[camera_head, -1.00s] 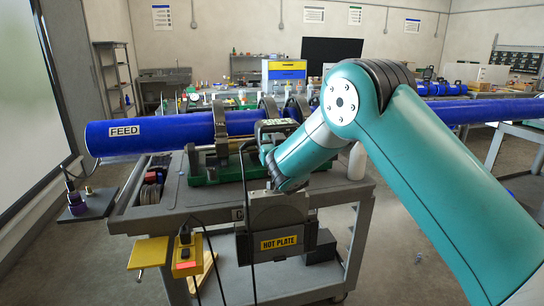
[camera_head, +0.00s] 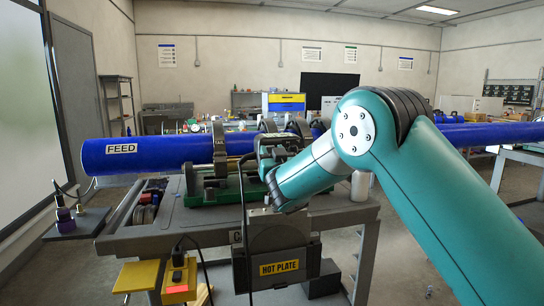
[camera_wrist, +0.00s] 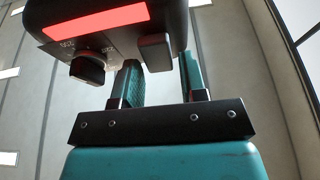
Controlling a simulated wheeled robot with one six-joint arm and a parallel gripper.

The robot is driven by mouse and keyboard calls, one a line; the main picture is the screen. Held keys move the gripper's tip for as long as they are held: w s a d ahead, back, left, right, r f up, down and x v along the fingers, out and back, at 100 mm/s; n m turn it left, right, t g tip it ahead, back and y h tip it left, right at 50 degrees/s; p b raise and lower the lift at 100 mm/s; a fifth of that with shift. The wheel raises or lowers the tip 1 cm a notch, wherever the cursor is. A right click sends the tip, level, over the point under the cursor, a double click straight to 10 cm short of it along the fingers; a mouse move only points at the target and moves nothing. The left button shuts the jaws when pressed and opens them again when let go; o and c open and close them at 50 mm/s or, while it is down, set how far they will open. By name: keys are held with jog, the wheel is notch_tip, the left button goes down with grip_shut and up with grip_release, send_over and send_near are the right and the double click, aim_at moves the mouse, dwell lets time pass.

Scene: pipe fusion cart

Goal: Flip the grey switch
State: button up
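In the wrist view, a dark control box (camera_wrist: 75,45) with a glowing red display hangs over my gripper. A dark grey switch (camera_wrist: 155,52) sticks out from its lower face, right of a black round knob (camera_wrist: 88,68). My gripper (camera_wrist: 160,72) is open, its two teal fingers apart. The switch lies between the fingertips in the picture, with a visible gap to the right finger. I cannot tell whether the left finger touches it. In the head view, my arm's wrist hides the fingers and the switch; part of a dark box (camera_head: 277,143) shows beside it.
The cart (camera_head: 185,232) carries a clamp machine with a blue pipe (camera_head: 150,153) marked FEED. A hot plate (camera_head: 280,262) hangs at the cart's front. A yellow box (camera_head: 178,280) and a small side shelf (camera_head: 85,225) are at the left.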

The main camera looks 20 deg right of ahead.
jog(key=shift+o, duration=0.9)
jog(key=b+v, duration=1.3)
jog(key=v, duration=0.4)
jog(key=shift+s, duration=0.2)
jog(key=shift+d+f, duration=0.1)
